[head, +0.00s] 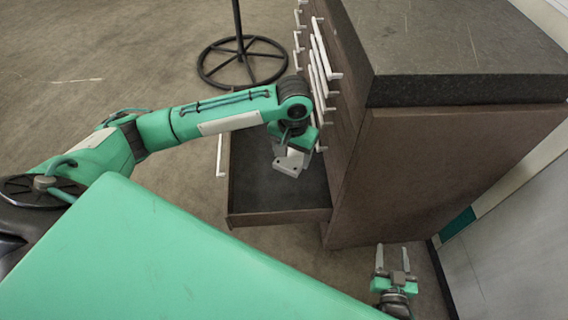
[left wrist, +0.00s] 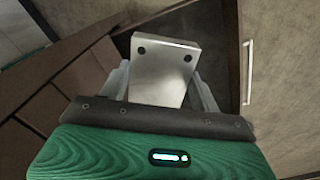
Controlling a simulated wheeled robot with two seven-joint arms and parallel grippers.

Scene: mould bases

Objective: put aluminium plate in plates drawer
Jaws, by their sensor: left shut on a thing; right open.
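The aluminium plate (left wrist: 160,72) is a silvery block with two dark holes, and it sits between the fingers of my left gripper (left wrist: 163,92) in the left wrist view. In the head view my left gripper (head: 296,148) is shut on the plate (head: 290,163). Both are over the open plates drawer (head: 280,216), which has a dark, empty-looking floor. I cannot tell whether the plate touches the drawer floor. My right gripper (head: 393,262) is open and empty, low beside the cabinet at the lower right.
The brown cabinet (head: 440,165) with a dark stone top (head: 455,40) stands right of the drawer. Several white handles (head: 320,65) line its front. A round black stand base (head: 242,62) is on the floor behind. A grey wall panel (head: 510,240) is at right.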

